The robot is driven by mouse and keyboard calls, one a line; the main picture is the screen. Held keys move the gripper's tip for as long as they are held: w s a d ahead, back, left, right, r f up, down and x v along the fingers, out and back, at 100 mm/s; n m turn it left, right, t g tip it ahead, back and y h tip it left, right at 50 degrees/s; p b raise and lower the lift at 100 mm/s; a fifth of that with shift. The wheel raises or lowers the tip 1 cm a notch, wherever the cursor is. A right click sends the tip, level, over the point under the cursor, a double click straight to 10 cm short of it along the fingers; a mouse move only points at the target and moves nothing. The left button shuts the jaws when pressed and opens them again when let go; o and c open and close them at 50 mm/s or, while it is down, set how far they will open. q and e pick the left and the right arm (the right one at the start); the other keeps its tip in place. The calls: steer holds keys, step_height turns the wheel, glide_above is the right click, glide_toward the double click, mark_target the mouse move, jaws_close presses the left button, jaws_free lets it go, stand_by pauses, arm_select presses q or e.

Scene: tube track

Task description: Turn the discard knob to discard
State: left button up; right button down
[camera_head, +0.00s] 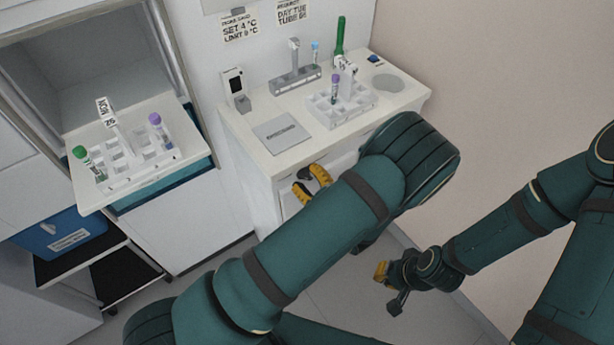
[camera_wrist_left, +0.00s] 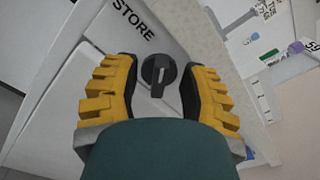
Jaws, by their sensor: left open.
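The black round knob (camera_wrist_left: 158,73) shows in the left wrist view on a white panel, with its raised bar pointing towards the bottom of the picture. The printed word STORE (camera_wrist_left: 133,18) is on the panel above it. My left gripper (camera_wrist_left: 160,66) is open, with one yellow finger on each side of the knob; I see no clear contact. In the head view, my left gripper (camera_head: 313,184) is at the cabinet front, below the counter, and the knob is hidden there. My right gripper (camera_head: 389,285) hangs low over the floor, apart from the cabinet, its fingers spread and empty.
The counter (camera_head: 262,113) above carries a white tube rack (camera_head: 352,113), a grey holder (camera_head: 296,80), a grey plate (camera_head: 281,133) and a green tube (camera_head: 340,37). At the left, an open compartment has a pulled-out shelf (camera_head: 95,200) with another tube rack. Floor is clear around my right gripper.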

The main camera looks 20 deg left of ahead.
arm_select(q)
jaws_close()
steer(key=m+p, duration=0.1)
steer(key=m, duration=0.1)
steer(key=m+p, duration=0.1)
steer(key=m, duration=0.1)
steer(key=shift+w+r+m, duration=0.1)
steer(key=shift+r+m, duration=0.1)
steer(key=shift+m, duration=0.1)
steer(key=m+p, duration=0.1)
steer(key=m, duration=0.1)
steer(key=shift+m, duration=0.4)
steer(key=m+p, duration=0.1)
steer(key=m, duration=0.3)
steer(key=shift+w+d+p, duration=0.1)
steer(key=shift+w+p, duration=0.05)
steer(key=shift+p, duration=0.15)
steer(key=shift+f+m+p, duration=0.1)
steer(key=shift+m+p, duration=0.4)
steer(key=shift+m, duration=1.7)
jaws_free()
steer(key=shift+f, duration=0.1)
